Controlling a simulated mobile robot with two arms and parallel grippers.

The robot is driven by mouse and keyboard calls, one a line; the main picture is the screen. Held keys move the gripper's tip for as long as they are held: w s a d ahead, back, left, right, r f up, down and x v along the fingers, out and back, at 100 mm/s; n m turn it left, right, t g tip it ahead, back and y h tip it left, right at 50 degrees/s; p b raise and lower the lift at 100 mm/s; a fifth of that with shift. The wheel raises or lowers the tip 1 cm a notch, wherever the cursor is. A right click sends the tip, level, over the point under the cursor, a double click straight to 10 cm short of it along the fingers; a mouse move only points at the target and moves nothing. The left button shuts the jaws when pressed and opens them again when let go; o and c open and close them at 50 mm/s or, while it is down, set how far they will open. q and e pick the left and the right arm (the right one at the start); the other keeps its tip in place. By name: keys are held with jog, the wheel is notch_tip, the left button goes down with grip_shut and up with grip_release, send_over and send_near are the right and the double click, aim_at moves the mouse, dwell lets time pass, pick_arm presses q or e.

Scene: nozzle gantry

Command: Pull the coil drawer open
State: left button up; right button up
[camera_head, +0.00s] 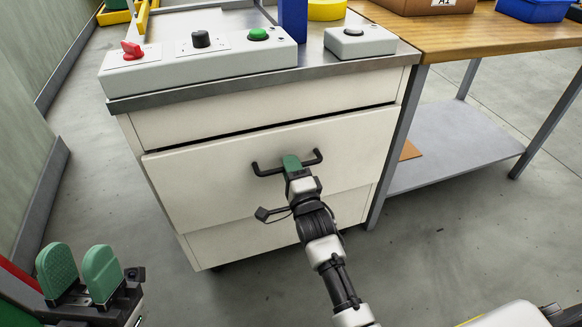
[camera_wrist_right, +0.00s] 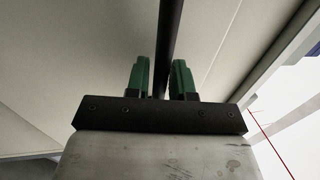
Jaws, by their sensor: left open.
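The coil drawer (camera_head: 220,190) is taken to be the wide middle drawer of the cream cabinet. A dark gap runs along its top edge, and its front stands slightly forward of the drawer above. Its black bar handle (camera_head: 264,171) is on the drawer front. My right gripper (camera_head: 291,163) is at the middle of the handle. In the right wrist view, the green fingers (camera_wrist_right: 160,78) are close on both sides of the black bar (camera_wrist_right: 170,35). The drawer's inside is hidden. My left gripper (camera_head: 78,272) is open and empty at the lower left, away from the cabinet.
A control box (camera_head: 205,66) with red, black and green knobs sits on the cabinet top, beside a smaller box (camera_head: 358,44). A wooden table (camera_head: 480,38) with a grey lower shelf (camera_head: 450,148) stands at the right. The floor (camera_head: 480,225) in front is clear.

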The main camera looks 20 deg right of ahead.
grip_shut()
